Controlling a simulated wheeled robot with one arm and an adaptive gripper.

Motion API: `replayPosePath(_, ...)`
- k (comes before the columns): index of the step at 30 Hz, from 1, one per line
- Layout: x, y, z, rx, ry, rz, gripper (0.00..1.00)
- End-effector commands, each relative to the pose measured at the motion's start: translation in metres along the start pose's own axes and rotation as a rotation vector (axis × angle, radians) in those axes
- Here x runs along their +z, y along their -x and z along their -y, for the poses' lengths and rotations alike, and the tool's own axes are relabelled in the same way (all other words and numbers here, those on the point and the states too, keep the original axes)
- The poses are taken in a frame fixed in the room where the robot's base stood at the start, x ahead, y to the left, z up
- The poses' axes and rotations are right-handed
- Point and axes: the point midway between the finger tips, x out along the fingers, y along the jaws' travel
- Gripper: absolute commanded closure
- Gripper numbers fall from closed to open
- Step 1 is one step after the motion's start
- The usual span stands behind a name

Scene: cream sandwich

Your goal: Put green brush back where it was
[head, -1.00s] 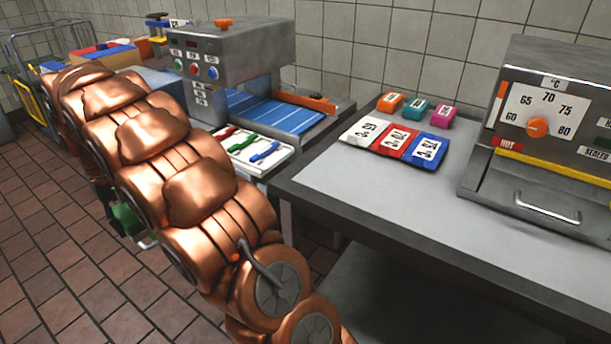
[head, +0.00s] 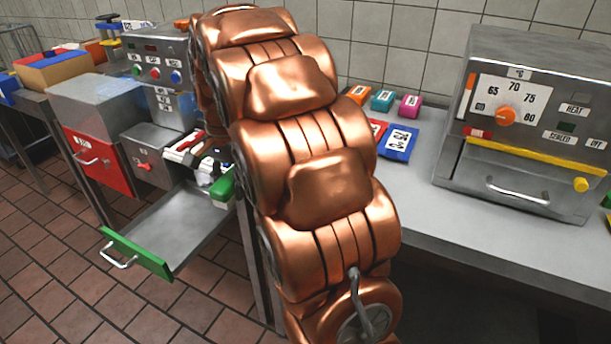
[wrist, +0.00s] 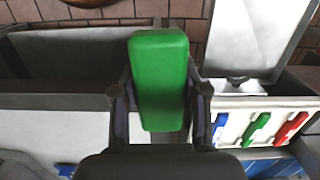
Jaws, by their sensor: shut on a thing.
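In the wrist view my gripper (wrist: 160,92) is shut on the green brush (wrist: 160,65), seen as a smooth green block between the two fingers. In the head view the brush (head: 222,188) is a small green piece beside my arm, above the right end of the open drawer (head: 180,225). My gripper (head: 212,172) is partly hidden there by my arm. A white tray (wrist: 240,110) lies right of the held brush in the wrist view, carrying flat blue (wrist: 222,128), green (wrist: 257,126) and red (wrist: 291,127) shapes.
The drawer with a green front (head: 138,254) stands open over the floor. A red-fronted unit (head: 97,160) is to its left. The steel control box (head: 158,70) is behind. Colored blocks and cards lie on the right table (head: 440,190), beside the dial oven (head: 525,120).

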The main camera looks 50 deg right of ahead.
Motion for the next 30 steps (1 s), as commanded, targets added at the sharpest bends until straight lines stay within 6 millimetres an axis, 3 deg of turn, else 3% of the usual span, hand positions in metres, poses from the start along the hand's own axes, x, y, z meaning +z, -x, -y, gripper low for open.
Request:
replayPosePath(1,-0.003,0.006,-0.018,-0.013,-0.111,0.001,0.89)
replayPosePath(6,-0.006,0.015,-0.063,-0.048,-0.461,0.014,0.89)
replayPosePath(12,-0.004,0.018,-0.095,-0.078,-0.734,0.026,0.89)
replayPosePath(20,-0.014,0.019,-0.105,-0.086,-0.83,0.034,0.89)
replayPosePath(30,-0.069,0.018,-0.103,-0.086,-0.827,0.035,0.89)
